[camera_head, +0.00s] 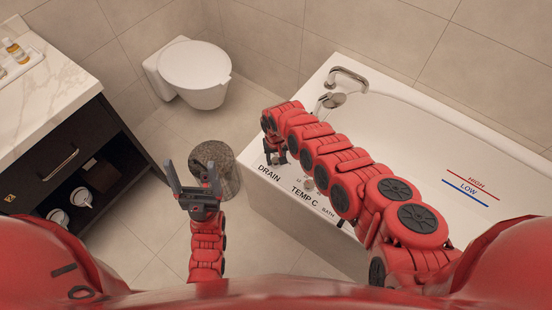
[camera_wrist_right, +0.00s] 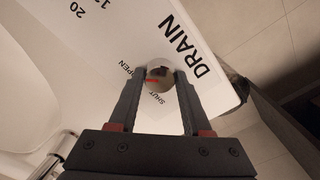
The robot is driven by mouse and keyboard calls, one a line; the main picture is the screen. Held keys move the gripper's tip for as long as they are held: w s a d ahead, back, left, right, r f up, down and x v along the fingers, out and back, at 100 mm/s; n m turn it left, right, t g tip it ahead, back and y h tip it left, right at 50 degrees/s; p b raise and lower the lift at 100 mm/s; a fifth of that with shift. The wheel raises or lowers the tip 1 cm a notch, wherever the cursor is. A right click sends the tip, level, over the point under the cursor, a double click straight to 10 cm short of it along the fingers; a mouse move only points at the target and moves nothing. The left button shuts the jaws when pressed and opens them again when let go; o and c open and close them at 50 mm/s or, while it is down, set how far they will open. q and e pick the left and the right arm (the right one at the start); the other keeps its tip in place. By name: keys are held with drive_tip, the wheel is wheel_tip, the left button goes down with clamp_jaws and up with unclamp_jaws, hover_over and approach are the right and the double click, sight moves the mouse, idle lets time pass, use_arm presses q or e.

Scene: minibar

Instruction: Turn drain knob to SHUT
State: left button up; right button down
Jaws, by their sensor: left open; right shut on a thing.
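The round drain knob (camera_wrist_right: 160,72) is silvery with a red pointer line. It sits beside the printed DRAIN label (camera_wrist_right: 187,47) on the white tub edge, with OPEN and SHUT printed around it. The red line points to the left in the right wrist view, roughly between the two words. My right gripper (camera_wrist_right: 160,80) is shut on the knob, one finger on each side. In the head view my right gripper (camera_head: 274,154) is at the tub's corner and hides the knob. My left gripper (camera_head: 190,172) is open and empty over the floor.
The white bathtub (camera_head: 440,150) fills the right, with a faucet (camera_head: 346,76) at its far end and a TEMP C knob (camera_head: 308,184) near my right arm. A round bin (camera_head: 229,182) stands beside my left gripper. A toilet (camera_head: 194,70) and dark cabinet (camera_head: 60,160) are left.

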drive_tip(key=shift+n, duration=0.3)
drive_tip(key=n+b, duration=0.1)
drive_tip(key=n, duration=0.2)
drive_tip(key=shift+f+n+b, duration=0.15)
drive_tip(key=shift+n+b, duration=0.15)
drive_tip(key=n+b, duration=0.1)
drive_tip(key=n, duration=0.3)
drive_tip(key=shift+n+b, duration=0.3)
drive_tip(key=shift+b, duration=0.05)
drive_tip(key=n+b, duration=0.1)
drive_tip(key=n, duration=0.3)
drive_tip(key=shift+w, duration=0.1)
drive_tip(key=shift+n+b, duration=0.65)
drive_tip(key=shift+n, duration=1.85)
drive_tip(key=shift+c, duration=1.8)
unclamp_jaws()
